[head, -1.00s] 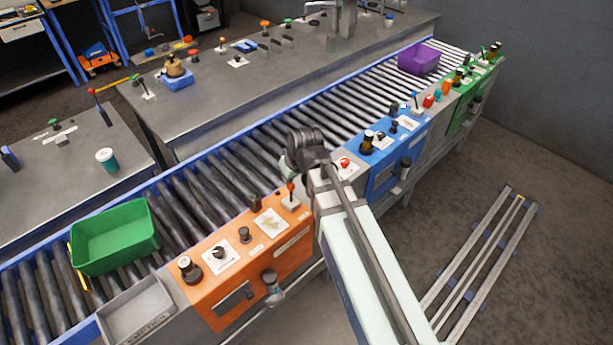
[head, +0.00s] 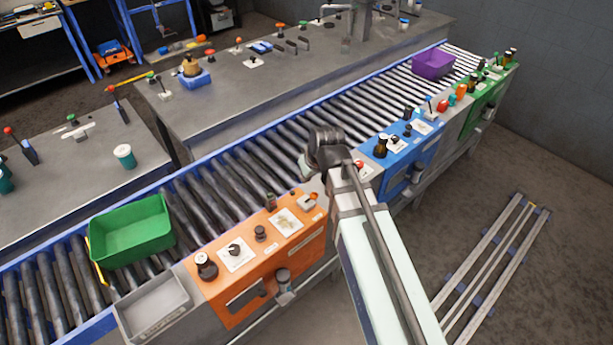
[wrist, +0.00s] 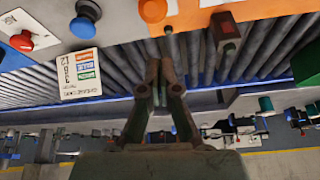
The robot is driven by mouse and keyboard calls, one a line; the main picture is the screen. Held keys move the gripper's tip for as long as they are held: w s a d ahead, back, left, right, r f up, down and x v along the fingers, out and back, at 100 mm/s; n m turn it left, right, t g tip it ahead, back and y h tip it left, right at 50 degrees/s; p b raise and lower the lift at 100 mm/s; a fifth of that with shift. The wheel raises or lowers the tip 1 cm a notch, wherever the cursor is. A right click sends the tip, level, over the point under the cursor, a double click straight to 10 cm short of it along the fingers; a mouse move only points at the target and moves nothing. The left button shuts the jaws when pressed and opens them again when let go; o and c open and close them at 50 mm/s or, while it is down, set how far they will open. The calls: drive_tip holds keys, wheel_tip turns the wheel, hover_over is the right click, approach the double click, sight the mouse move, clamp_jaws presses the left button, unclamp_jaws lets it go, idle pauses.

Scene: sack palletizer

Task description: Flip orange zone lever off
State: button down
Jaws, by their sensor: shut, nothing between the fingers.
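The orange zone panel (head: 262,268) is at lower centre in the head view. Its lever (head: 313,195), with a small orange tip, is at the panel's right end by my arm. The tip sits low and leans right over its pale base, though it is small. In the wrist view a round orange knob (wrist: 153,10), apparently the lever's tip, is at the top edge, just beyond my fingertips. My gripper (wrist: 162,66) is shut and empty over the rollers. I cannot tell whether it touches the knob. In the head view my wrist hides the fingers.
A red button (wrist: 22,42) and a blue knob (wrist: 88,10) are close by. A green bin (head: 132,232) and a purple bin (head: 433,65) sit on the roller conveyor (head: 240,180).

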drive_tip(key=w+a+r+p, duration=0.2)
drive_tip(key=w+r, duration=0.1)
drive_tip(key=s+d+r+b, duration=0.3)
drive_tip(key=s+d+r, duration=0.1)
drive_tip(key=s+d, duration=0.2)
drive_tip(key=shift+s+r, duration=0.25)
drive_tip(key=shift+s, duration=0.4)
